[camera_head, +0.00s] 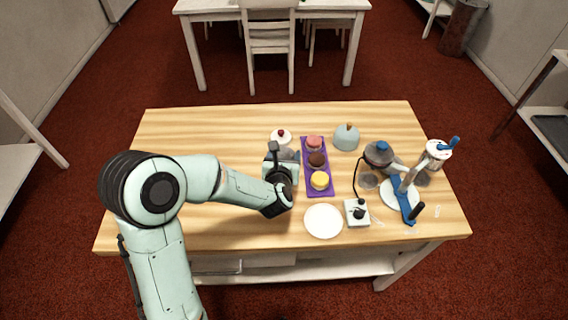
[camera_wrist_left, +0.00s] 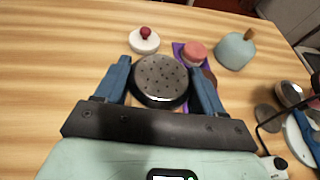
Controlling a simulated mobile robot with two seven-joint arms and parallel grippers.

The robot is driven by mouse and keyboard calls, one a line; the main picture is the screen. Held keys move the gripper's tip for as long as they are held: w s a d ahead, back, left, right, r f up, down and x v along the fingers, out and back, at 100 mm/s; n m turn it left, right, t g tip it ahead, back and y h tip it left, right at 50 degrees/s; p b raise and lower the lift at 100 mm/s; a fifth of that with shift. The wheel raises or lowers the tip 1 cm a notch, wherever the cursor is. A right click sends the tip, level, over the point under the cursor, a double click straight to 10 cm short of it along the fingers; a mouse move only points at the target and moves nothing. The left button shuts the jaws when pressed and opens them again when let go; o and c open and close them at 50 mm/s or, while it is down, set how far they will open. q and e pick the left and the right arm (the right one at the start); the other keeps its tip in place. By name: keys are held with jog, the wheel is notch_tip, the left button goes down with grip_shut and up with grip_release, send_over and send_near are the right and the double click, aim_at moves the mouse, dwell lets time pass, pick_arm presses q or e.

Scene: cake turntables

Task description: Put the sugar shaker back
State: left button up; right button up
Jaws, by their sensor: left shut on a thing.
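The sugar shaker (camera_wrist_left: 160,72), with a round grey perforated lid and dark rim, sits between the two blue fingers of my left gripper (camera_wrist_left: 161,84) in the left wrist view. The gripper is shut on it, and the lid faces the camera. In the head view my left gripper (camera_head: 284,155) is over the table, just left of the purple mat, and it mostly hides the shaker. I cannot tell whether the shaker's base touches the table. My right gripper is in neither view.
A purple mat (camera_head: 308,160) holds pink, brown and yellow cakes. A white cherry-topped item (camera_head: 281,137) and a teal dome (camera_head: 346,138) stand behind. A white disc (camera_head: 323,221), a knobbed control box (camera_head: 357,214) and blue-armed equipment (camera_head: 404,200) are at right. The table's left side is clear.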

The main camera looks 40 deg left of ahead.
pick_arm(q)
jog(key=shift+f, duration=1.5)
jog(key=shift+f, duration=0.1)
jog(key=o, duration=1.3)
jog(key=shift+c, duration=0.2)
